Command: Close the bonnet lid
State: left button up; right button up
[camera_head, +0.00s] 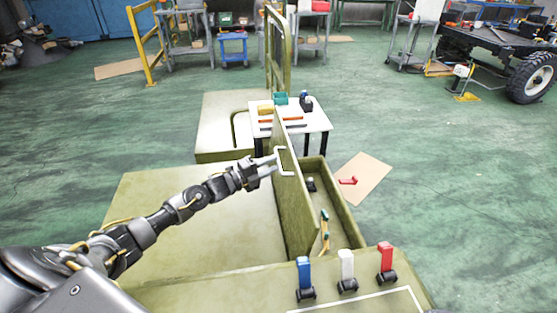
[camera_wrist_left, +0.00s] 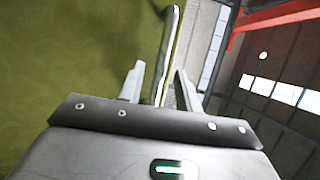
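The bonnet lid (camera_head: 292,205) is an olive-green panel standing nearly upright along the left side of an open compartment (camera_head: 341,209) in the head view. A pale bar handle (camera_head: 291,174) is on the lid's upper part; a bar, seemingly this handle, runs between my fingers in the left wrist view (camera_wrist_left: 169,50). My left gripper (camera_head: 272,166) is at the handle, reaching in from the left. Its fingers (camera_wrist_left: 158,85) are apart on either side of the bar, with visible gaps. My right gripper is not in view.
Blue (camera_head: 304,273), white (camera_head: 347,264) and red (camera_head: 386,257) levers stand in front of the compartment. A small table (camera_head: 318,122) with parts stands behind the lid. A brown mat (camera_head: 369,180) with a red item lies to the right. Open green floor extends beyond.

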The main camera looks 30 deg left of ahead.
aim_at(278, 161)
pick_arm(q)
jog(key=shift+x, duration=1.7)
grip_shut()
